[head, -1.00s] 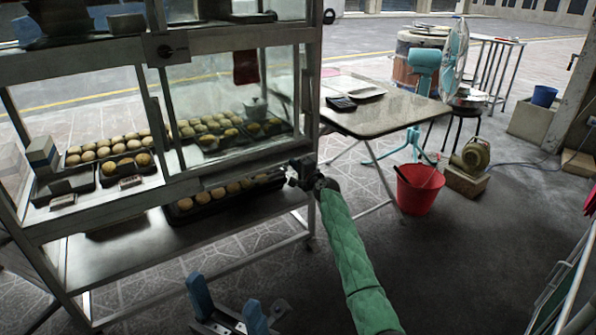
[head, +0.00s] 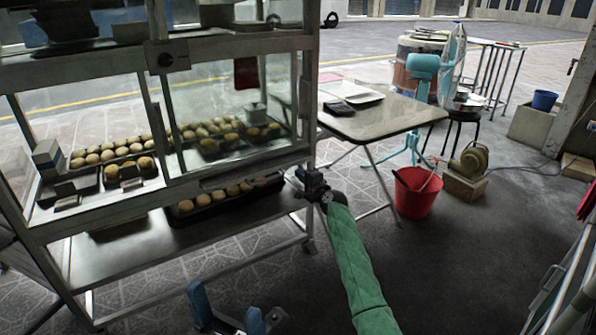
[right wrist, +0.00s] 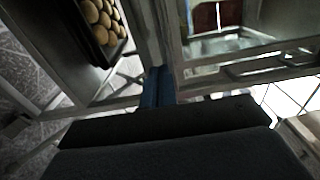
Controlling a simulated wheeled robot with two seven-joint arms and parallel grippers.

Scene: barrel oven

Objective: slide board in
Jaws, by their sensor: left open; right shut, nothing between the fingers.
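The metal-framed glass display cabinet (head: 232,171) stands at the left, with trays of buns inside. I cannot clearly pick out a separate sliding board; a narrow ledge runs along the cabinet's lower front. My right gripper (head: 300,184) is shut and empty beside the cabinet's right front post. In the right wrist view its blue fingers (right wrist: 157,86) are together, close to a metal post; contact cannot be told. My left gripper (head: 226,303) is open and empty at the bottom of the head view, in front of the lower shelf.
A tray of buns (head: 225,196) sits on the metal lower shelf (head: 150,248). A folding table (head: 378,120) stands right of the cabinet, with a red bucket (head: 416,192) near it. Floor at the centre right is clear.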

